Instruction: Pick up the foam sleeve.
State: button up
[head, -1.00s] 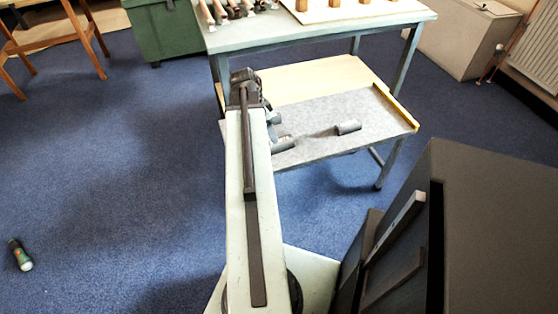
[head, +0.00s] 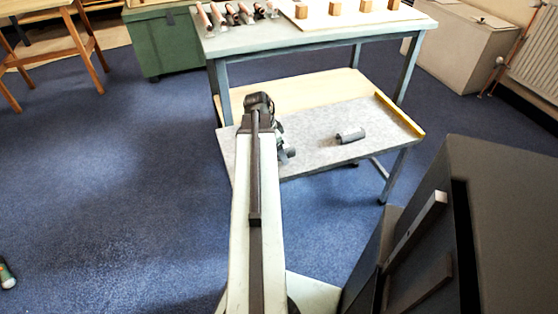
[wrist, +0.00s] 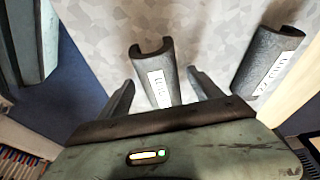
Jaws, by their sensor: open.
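A grey, curved foam sleeve (wrist: 155,72) with a white label lies on the speckled grey shelf surface in the wrist view. My gripper (wrist: 161,79) is open, with one finger on each side of this sleeve. The sleeve's near end reaches in between the fingers, and I cannot tell whether they touch it. A second grey labelled sleeve (wrist: 268,60) lies to the right, outside the fingers. In the head view one sleeve (head: 350,135) lies clear on the shelf, and my arm mostly hides my gripper (head: 284,145) and the other sleeve.
The lower shelf (head: 235,152) has a yellow strip (head: 400,114) along its right edge. A table (head: 290,38) with several small items stands above and behind it. A dark cabinet (head: 510,220) stands close on the right. Blue floor (head: 120,190) is open on the left.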

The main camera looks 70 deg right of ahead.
jog(key=c, duration=1.4)
